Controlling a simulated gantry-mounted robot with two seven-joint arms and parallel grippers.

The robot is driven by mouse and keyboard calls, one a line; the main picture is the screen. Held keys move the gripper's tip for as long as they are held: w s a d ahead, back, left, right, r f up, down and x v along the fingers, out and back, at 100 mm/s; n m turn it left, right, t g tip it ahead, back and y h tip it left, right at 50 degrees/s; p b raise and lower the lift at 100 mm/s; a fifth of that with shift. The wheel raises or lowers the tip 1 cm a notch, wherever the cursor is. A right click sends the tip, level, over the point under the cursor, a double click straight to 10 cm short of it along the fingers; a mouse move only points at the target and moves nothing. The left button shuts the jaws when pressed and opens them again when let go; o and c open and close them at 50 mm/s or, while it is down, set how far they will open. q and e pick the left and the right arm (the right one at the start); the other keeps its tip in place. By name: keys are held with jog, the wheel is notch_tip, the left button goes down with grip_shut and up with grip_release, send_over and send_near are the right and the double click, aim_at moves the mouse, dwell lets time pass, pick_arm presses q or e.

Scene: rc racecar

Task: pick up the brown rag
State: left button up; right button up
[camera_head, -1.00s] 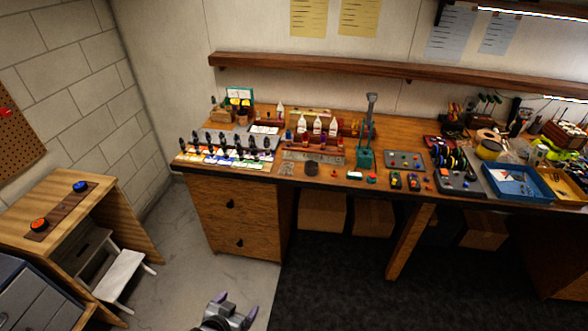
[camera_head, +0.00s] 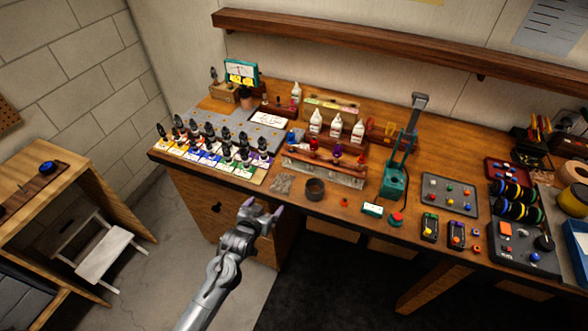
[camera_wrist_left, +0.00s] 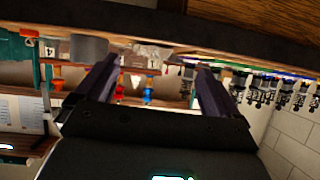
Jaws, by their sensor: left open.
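A small crumpled grey-brown cloth (camera_head: 283,184), which looks like the rag, lies near the front edge of the workbench, between the bottle rack and a dark round tin. In the left wrist view a crumpled greyish patch (camera_wrist_left: 150,53), likely the same cloth, shows between the finger tips near the bench edge. My left gripper (camera_head: 263,206) is open and empty, in front of the bench edge and apart from the cloth. Its two dark fingers (camera_wrist_left: 157,66) show spread in the left wrist view. My right gripper is in neither view.
The dark round tin (camera_head: 315,190) stands just right of the cloth. Several dropper bottles on coloured cards (camera_head: 232,155) stand to the left. A green press (camera_head: 394,180) stands further right. The bench drawers (camera_head: 200,205) are behind my left arm.

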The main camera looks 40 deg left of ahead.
pick_arm(q)
jog(key=w, duration=0.2)
send_near(282, 180)
jog(key=shift+w+a+f+t, duration=0.15)
jog(key=shift+w+f+t, duration=0.05)
jog(key=shift+w+f, duration=0.25)
jog(key=shift+w+a+f+t, duration=0.2)
jog(key=shift+w+f, duration=0.2)
jog(key=shift+w, duration=0.05)
jog(key=shift+x, duration=3)
jog(key=shift+d, duration=0.15)
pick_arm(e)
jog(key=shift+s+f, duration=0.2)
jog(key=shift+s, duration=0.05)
pick_arm(q)
jog(key=c, duration=1)
jog(key=shift+r, duration=0.1)
